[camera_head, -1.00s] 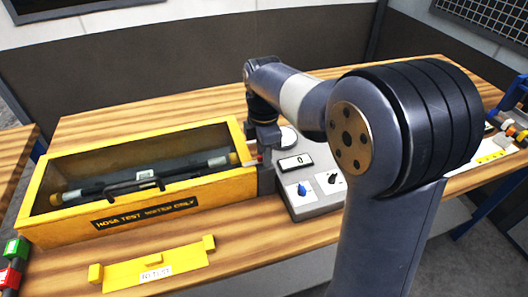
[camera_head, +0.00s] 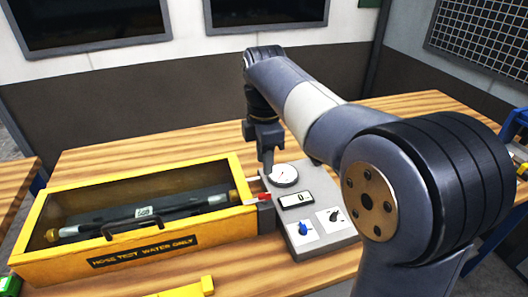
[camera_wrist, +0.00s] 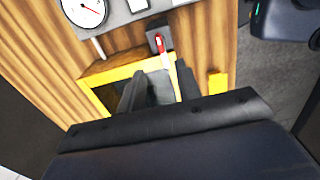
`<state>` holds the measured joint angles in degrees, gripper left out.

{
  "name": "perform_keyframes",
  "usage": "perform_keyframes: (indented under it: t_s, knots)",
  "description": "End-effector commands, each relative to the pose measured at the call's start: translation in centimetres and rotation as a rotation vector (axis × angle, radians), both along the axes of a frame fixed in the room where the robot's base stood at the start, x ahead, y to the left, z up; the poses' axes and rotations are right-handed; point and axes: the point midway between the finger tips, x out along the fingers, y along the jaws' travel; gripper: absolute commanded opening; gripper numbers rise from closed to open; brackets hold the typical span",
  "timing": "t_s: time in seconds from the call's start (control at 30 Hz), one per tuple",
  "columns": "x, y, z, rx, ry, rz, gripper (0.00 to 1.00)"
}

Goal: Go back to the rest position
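My gripper (camera_head: 267,161) hangs pointing down above the table, just behind the right end of the yellow hose test box and left of the gauge unit. In the wrist view its dark fingers (camera_wrist: 160,90) show apart with a gap between them and nothing held. My arm reaches over the table from the right. The yellow box (camera_head: 150,259) lies on the left of the table, with a black hose (camera_head: 142,216) inside that has brass ends.
The grey gauge unit (camera_head: 320,237) with a round dial (camera_head: 283,175), display and knobs stands right of the box. A red-handled valve (camera_head: 262,197) sits between them. A yellow piece (camera_head: 190,290) lies at the front edge. The wooden table (camera_head: 125,150) is clear behind the box.

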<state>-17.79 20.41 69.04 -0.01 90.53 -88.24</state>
Motion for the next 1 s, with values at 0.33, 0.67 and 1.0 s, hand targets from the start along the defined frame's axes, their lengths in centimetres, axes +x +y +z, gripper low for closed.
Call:
perform_keyframes:
  t_s: [0.33,0.67,1.0]
  knots:
    - [0.0,0.0,-4.1,-0.001,0.005,0.0,0.33]
    - [-0.1,0.0,-10.6,-0.001,0.005,0.0,0.33]
    - [0.0,0.0,-10.9,0.0,0.0,0.142,0.33]
